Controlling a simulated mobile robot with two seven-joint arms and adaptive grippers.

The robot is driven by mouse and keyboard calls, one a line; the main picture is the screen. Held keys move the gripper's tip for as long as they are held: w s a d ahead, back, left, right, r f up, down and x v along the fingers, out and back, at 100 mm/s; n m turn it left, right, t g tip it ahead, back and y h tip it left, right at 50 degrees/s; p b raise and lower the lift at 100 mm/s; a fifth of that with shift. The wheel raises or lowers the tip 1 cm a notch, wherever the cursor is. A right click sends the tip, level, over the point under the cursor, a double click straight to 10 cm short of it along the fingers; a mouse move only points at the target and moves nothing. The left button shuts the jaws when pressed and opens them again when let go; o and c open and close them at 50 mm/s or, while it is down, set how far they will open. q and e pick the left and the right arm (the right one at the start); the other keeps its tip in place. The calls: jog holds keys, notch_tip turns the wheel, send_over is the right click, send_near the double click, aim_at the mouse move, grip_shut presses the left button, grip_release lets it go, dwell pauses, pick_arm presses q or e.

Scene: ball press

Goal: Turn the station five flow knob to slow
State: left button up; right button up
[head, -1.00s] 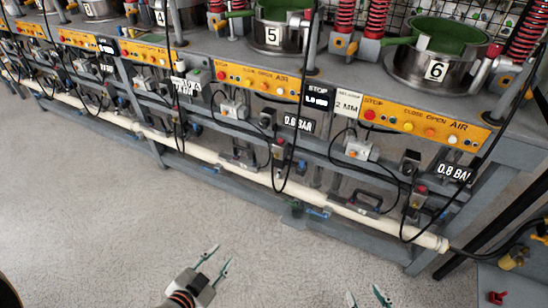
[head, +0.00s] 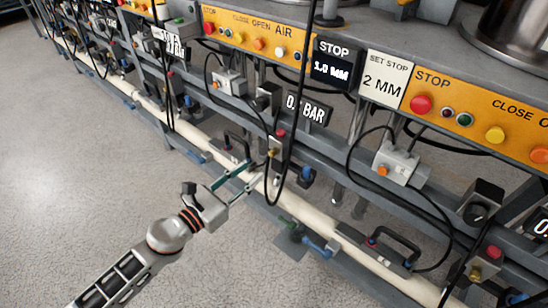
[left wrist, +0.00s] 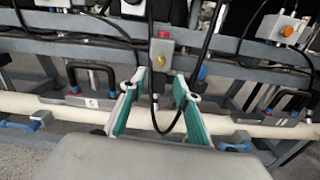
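Station five's orange panel (head: 255,35) is at the top of the head view. Below it, a small grey box with a red top carries a brass knob (head: 271,152). The same brass knob faces the left wrist camera (left wrist: 163,33). A black knob box (head: 268,97) sits higher on the rail. No label shows which of the two is the flow knob. My left gripper (head: 255,172) is open and empty, just in front of and below the brass knob. In the left wrist view, its spread green fingers (left wrist: 160,85) point towards the grey box, apart from it. My right gripper is out of view.
A black cable (head: 285,110) hangs in a loop close to the knob and across the finger gap. A blue-ended fitting (head: 305,172) is just to the right. A cream pipe (head: 310,213) runs below. The floor at the left is clear.

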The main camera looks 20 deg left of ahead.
aim_at(270, 156)
pick_arm(q)
jog(key=x, duration=0.7)
jog(key=shift+w+d+r, duration=0.15)
jog(key=shift+w, duration=0.1)
jog(key=shift+c, duration=0.4)
grip_shut()
